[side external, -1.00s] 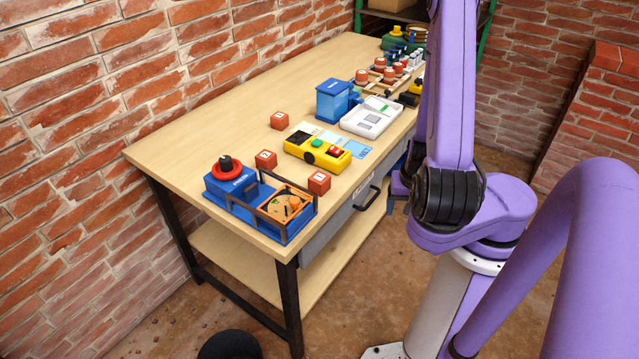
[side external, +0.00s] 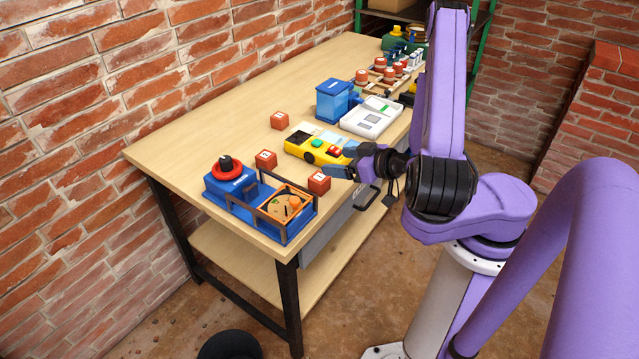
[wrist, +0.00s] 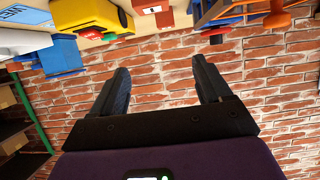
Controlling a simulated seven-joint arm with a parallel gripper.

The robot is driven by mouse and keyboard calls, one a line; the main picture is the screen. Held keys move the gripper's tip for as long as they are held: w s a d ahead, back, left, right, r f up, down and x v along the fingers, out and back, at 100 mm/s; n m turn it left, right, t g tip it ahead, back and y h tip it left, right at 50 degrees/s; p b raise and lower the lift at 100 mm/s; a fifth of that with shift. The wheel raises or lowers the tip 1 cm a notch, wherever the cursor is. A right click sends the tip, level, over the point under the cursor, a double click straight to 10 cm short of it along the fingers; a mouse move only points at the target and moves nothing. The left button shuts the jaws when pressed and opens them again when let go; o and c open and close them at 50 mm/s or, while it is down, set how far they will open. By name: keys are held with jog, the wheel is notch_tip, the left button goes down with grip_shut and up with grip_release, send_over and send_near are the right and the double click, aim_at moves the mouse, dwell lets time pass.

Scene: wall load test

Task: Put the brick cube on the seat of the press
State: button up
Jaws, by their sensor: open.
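Three red brick cubes with white marks lie on the bench in the side view: one at the back (side external: 280,120), one in the middle (side external: 265,160) and one near the front edge (side external: 318,184). A blue unit (side external: 230,183) with a red ring and black knob, which looks like the press, stands at the bench's near left end. An orange round-marked plate (side external: 285,204), perhaps its seat, sits inside a dark frame. My gripper (side external: 338,171) is at the front edge beside the nearest cube. The wrist view shows its fingers (wrist: 164,80) apart and empty; a red cube (wrist: 150,5) shows beyond, partly cut off.
A yellow device (side external: 318,148) with green and red buttons lies just behind my gripper. A blue box (side external: 335,100), a white device (side external: 372,117) and several red-topped parts stand farther right. The bench's back left is clear.

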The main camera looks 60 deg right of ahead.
aim_at(327, 183)
notch_tip(327, 183, down, 8)
jog(key=shift+r, duration=0.25)
jog(key=shift+x, duration=3.8)
jog(key=c, duration=1.3)
jog(key=shift+o, duration=0.2)
jog(key=shift+r, duration=4.8)
jog(key=w+a+r, duration=0.4)
jog(key=a+r, duration=0.3)
jog(key=shift+w+a+r, duration=0.2)
jog(key=shift+w+r, duration=0.1)
jog(key=shift+w, duration=0.05)
